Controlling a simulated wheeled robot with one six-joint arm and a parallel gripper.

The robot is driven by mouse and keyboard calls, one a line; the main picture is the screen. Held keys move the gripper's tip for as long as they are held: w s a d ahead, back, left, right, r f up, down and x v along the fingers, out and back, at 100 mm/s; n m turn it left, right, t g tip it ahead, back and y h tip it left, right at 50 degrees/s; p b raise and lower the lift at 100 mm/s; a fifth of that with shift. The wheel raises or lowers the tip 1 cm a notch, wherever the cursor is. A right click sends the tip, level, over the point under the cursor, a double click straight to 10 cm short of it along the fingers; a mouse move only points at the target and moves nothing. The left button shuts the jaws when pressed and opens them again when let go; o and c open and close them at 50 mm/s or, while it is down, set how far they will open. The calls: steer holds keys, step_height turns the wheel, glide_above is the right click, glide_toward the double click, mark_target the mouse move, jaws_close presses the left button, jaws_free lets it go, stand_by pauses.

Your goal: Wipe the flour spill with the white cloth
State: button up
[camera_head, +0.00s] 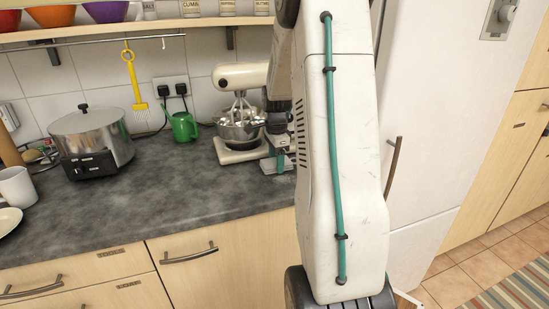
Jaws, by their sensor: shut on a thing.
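My gripper (279,152) is at the right part of the grey worktop, just right of the stand mixer, low over the surface.
A cream stand mixer (240,105) with a metal bowl stands close to the left of my gripper. A green watering can (184,126) and a steel pot (92,137) are further left. The worktop's (170,190) front middle is clear. A white fridge (430,120) stands right.

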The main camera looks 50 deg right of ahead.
mark_target(287, 184)
steer(key=shift+s+a+f, duration=0.1)
steer(key=shift+s+a, duration=0.4)
steer(key=shift+s, duration=0.3)
steer(key=shift+s+a, duration=0.5)
steer(key=shift+s, duration=0.35)
steer(key=shift+s+a+f, duration=0.1)
steer(key=shift+s+a, duration=0.4)
steer(key=shift+s, duration=0.3)
steer(key=shift+s+a+r, duration=0.1)
steer(key=shift+s+a, duration=0.4)
steer(key=shift+s, duration=0.35)
steer(key=shift+s+a+r, duration=0.1)
steer(key=shift+s+a, duration=0.4)
steer(key=shift+s, duration=0.35)
steer(key=shift+r, duration=0.1)
steer(key=shift+r, duration=2.9)
step_height(287, 184, up, 3)
